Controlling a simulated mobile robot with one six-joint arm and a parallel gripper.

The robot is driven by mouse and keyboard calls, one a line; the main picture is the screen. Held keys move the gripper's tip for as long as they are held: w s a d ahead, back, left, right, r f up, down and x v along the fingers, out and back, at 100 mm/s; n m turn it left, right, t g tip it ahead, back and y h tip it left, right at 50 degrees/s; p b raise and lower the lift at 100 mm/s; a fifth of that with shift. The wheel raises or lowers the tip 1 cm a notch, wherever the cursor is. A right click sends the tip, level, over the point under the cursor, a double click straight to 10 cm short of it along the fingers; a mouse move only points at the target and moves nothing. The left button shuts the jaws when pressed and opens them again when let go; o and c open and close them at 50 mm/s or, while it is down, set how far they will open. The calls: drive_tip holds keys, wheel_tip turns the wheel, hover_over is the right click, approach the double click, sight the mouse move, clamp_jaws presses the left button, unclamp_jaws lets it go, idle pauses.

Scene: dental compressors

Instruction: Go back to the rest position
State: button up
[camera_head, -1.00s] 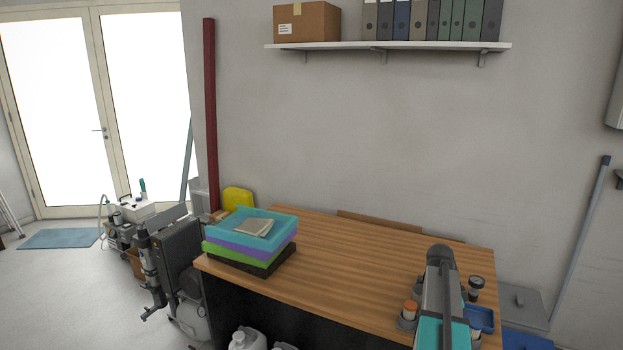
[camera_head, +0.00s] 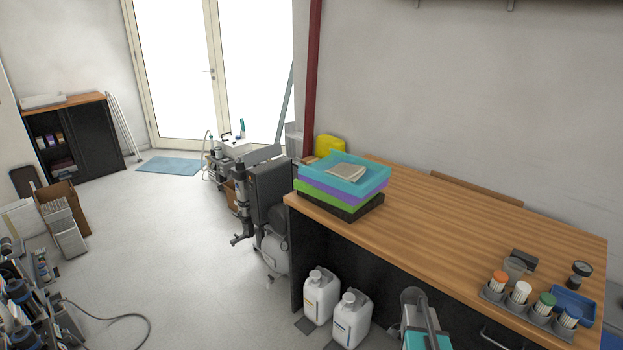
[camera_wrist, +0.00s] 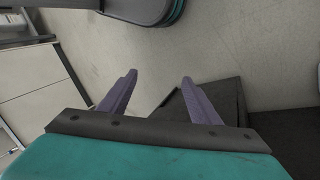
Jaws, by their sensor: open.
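My gripper (camera_wrist: 158,88) shows in the wrist view with its two purple-grey fingers spread apart. Nothing is between them. Beyond the fingers is pale floor and a dark box-like shape (camera_wrist: 215,97), which I cannot identify. In the head view my grey and teal arm shows at the bottom, in front of the workbench (camera_head: 440,215). The fingers are not visible in that view.
Stacked coloured trays (camera_head: 342,180) sit at the bench's left end. Several capped containers (camera_head: 520,293) and a blue tray (camera_head: 573,306) stand at its right. Two white canisters (camera_head: 321,296) stand on the floor below. A compressor (camera_head: 268,200) stands left of the bench. Open floor (camera_head: 170,230) lies further left.

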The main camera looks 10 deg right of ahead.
drive_tip(key=s+a+f+n+b, duration=0.1)
drive_tip(key=s+a+f+n, duration=0.7)
drive_tip(key=a, duration=0.3)
drive_tip(key=s+a+f+n+y+b, duration=0.1)
drive_tip(key=s+a+f+n+b, duration=0.1)
drive_tip(key=s+a+f+n, duration=0.7)
drive_tip(key=s+a+f, duration=0.1)
drive_tip(key=a, duration=0.2)
drive_tip(key=shift+y, duration=0.3)
drive_tip(key=shift+s, duration=0.1)
drive_tip(key=shift+r, duration=0.1)
drive_tip(key=c, duration=0.7)
drive_tip(key=shift+o, duration=0.2)
